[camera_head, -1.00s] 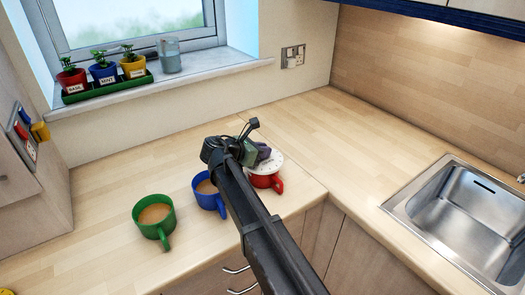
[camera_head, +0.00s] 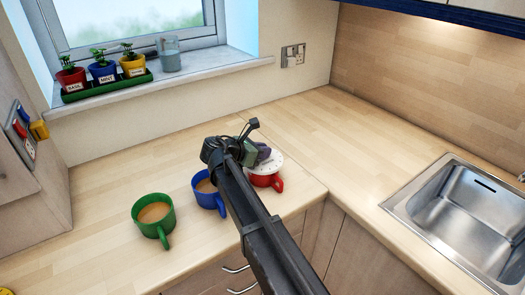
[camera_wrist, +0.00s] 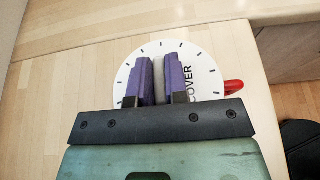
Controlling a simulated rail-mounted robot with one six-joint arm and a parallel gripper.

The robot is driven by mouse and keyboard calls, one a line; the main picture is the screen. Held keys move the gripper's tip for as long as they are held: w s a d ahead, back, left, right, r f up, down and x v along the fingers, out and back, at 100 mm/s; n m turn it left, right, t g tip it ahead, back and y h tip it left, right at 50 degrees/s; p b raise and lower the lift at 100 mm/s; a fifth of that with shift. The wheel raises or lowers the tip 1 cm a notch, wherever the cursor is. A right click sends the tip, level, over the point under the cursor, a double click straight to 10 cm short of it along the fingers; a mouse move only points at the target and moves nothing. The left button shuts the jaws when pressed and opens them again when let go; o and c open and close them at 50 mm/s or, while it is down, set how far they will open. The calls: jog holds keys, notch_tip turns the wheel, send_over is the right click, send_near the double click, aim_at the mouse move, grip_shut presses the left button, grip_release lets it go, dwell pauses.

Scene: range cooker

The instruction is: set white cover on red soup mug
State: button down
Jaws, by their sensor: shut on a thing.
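The white cover (camera_wrist: 204,66) is a round disc with black tick marks and the word COVER. My gripper (camera_wrist: 160,82) is shut on a grey raised part at the middle of the cover, between two purple fingers. The red soup mug (camera_head: 268,181) is under the cover, with its red handle (camera_wrist: 233,86) sticking out to the right in the wrist view. The cover (camera_head: 275,163) lies over the mug's top in the head view. My arm hides part of both, and I cannot tell whether the cover is fully seated on the rim.
A blue mug (camera_head: 207,198) and a green mug (camera_head: 152,224), both with brown drink, stand left of the red mug. The sink (camera_head: 470,220) is at the right. Potted herbs (camera_head: 103,73) stand on the windowsill. The counter behind the mugs is clear.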

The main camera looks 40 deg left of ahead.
jog(key=shift+f, duration=0.35)
jog(key=c, duration=1.4)
grip_release()
jog(key=shift+r, duration=0.1)
jog(key=p+v, duration=0.3)
jog(key=v, duration=0.8)
jog(key=shift+p, duration=0.4)
